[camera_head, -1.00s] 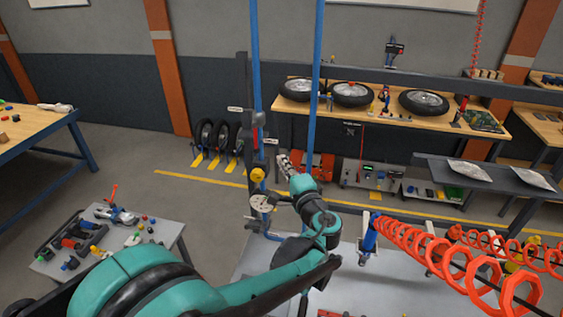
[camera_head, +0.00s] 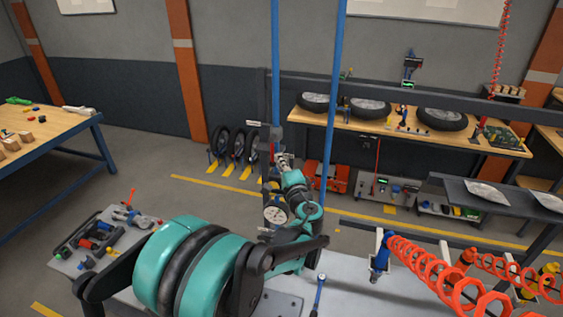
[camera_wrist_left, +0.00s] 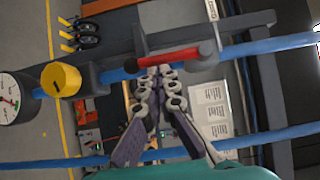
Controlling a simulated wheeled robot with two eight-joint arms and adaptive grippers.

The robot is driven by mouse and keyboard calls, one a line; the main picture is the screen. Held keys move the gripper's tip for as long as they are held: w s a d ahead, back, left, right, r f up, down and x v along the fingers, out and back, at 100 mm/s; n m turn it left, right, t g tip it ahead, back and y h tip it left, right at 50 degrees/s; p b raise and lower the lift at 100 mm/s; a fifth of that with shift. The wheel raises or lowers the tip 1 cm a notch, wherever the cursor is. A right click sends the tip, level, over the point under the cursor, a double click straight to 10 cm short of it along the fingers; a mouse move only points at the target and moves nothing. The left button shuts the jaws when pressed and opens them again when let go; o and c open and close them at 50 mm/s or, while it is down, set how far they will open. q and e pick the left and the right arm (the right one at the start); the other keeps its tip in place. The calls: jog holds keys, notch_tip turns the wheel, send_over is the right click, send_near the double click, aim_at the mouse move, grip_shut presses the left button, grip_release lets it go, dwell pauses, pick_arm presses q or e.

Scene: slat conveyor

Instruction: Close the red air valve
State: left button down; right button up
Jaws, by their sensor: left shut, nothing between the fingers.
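The red air valve handle (camera_wrist_left: 168,57) shows in the left wrist view as a short red bar with dark ends, lying roughly along the blue pipe (camera_wrist_left: 262,48). My left gripper (camera_wrist_left: 155,73) is shut and empty. Its fingertips are right at the red bar, near its left half; I cannot tell whether they touch. In the head view my left gripper (camera_head: 283,162) is at the left upright blue pipe (camera_head: 276,75), and the valve is mostly hidden behind it. My right gripper is not in view.
A round gauge (camera_wrist_left: 13,98) and a yellow knob (camera_wrist_left: 62,80) sit along the same pipe. A second blue pipe (camera_head: 333,100) stands to the right. Orange coiled hoses (camera_head: 430,270) hang at right. A tool table (camera_head: 70,262) is at left.

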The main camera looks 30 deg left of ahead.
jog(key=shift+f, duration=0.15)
pick_arm(q)
jog(key=shift+a+f+m+b, duration=0.15)
jog(key=shift+a+m+b, duration=0.15)
jog(key=shift+b, duration=0.4)
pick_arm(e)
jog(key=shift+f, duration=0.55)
pick_arm(q)
jog(key=shift+s, duration=0.15)
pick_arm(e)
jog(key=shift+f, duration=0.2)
